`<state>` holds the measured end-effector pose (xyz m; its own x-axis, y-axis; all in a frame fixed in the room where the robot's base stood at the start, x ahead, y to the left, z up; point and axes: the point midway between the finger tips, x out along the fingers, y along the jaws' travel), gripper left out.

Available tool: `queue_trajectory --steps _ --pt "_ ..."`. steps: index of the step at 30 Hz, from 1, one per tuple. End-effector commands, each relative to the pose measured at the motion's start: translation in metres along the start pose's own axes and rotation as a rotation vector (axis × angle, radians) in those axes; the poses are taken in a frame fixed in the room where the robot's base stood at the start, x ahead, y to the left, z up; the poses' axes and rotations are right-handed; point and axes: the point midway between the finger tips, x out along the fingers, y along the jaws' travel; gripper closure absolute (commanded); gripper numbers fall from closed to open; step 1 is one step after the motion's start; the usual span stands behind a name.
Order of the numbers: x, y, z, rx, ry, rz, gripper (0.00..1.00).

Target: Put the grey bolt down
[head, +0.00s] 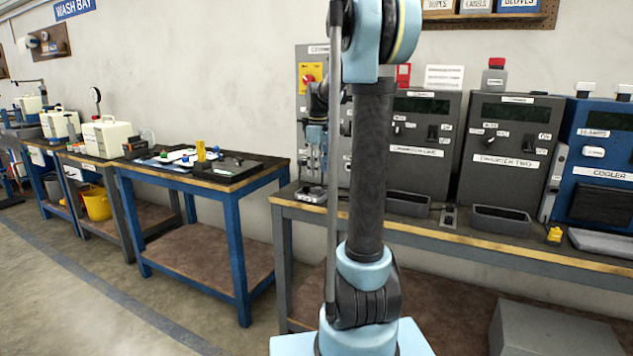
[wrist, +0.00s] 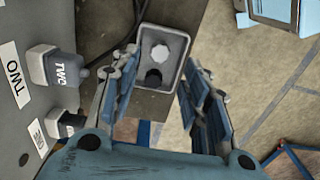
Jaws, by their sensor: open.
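A small grey open box (wrist: 181,45) lies beyond my fingertips in the wrist view. Inside it is a pale six-sided piece (wrist: 155,52) that looks like the head of the grey bolt, next to a dark round spot. My gripper (wrist: 161,60) is open, with its two fingers apart and nothing seen held between them. In the head view my gripper (head: 316,150) points down above the left end of the grey bench, partly behind my arm. The small box (head: 312,194) stands on the bench below it.
The grey bench (head: 440,231) carries charger units (head: 507,150) with dark trays in front and a blue cooler (head: 600,165). A blue-framed bench (head: 200,184) with a dark tray stands left.

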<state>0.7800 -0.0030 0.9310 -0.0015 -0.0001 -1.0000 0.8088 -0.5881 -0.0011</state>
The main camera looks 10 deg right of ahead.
Motion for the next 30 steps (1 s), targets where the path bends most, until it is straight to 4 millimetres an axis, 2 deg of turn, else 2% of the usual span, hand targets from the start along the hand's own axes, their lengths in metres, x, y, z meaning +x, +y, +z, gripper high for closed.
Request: queue_trajectory --steps 3,7,13,16,23,30 --pt "-0.02 0.0 0.0 0.0 0.0 0.0 0.58" --pt "-0.036 0.0 0.0 0.0 0.0 0.0 0.58" --pt "-0.048 -0.002 0.001 0.004 0.0 0.001 0.58" --pt "-0.048 -0.012 0.009 0.027 0.003 0.005 0.58" --pt "-0.034 -0.064 0.046 0.171 0.024 0.028 0.58" --pt "-0.005 -0.124 0.09 0.349 0.053 0.053 0.58"
